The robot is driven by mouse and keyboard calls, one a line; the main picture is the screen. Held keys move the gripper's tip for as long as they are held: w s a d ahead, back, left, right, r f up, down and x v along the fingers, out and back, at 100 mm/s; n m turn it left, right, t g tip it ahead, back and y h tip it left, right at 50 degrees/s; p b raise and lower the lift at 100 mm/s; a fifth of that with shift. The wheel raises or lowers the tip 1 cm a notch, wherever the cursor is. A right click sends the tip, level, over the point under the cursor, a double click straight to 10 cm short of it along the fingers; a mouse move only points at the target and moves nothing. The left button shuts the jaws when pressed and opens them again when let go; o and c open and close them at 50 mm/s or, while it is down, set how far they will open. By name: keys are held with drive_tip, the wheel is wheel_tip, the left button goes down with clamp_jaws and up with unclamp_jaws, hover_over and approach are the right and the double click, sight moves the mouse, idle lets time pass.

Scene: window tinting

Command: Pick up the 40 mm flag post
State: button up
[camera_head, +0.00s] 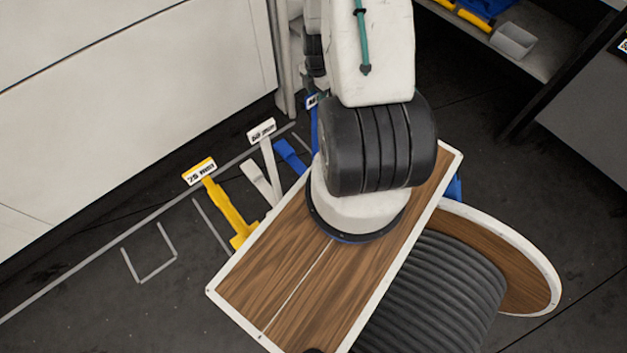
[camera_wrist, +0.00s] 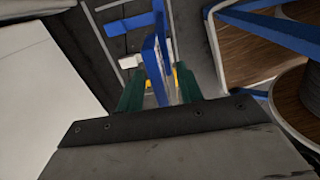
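Flag posts stand along the wall. The yellow one (camera_head: 225,205) has a label that seems to read 75, and the white one (camera_head: 270,168) seems to read 60. A blue post (camera_head: 314,125) stands farther along, mostly hidden behind my arm; its label cannot be read, so I cannot confirm its size. In the wrist view a blue upright piece (camera_wrist: 154,68) stands between the green fingers of my gripper (camera_wrist: 160,88). The fingers are apart, with a gap showing beside the right finger. In the head view my gripper is hidden behind my arm.
A wood-topped board with white edges (camera_head: 270,290) and a grey ribbed drum with a round wooden flange (camera_head: 520,262) fill the lower right. A white wall panel (camera_head: 120,100) bounds the left. A shelf with a grey bin (camera_head: 514,41) is at the upper right.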

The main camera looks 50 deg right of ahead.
drive_tip(key=shift+f, duration=0.2)
idle(0.3)
clamp_jaws()
idle(1.3)
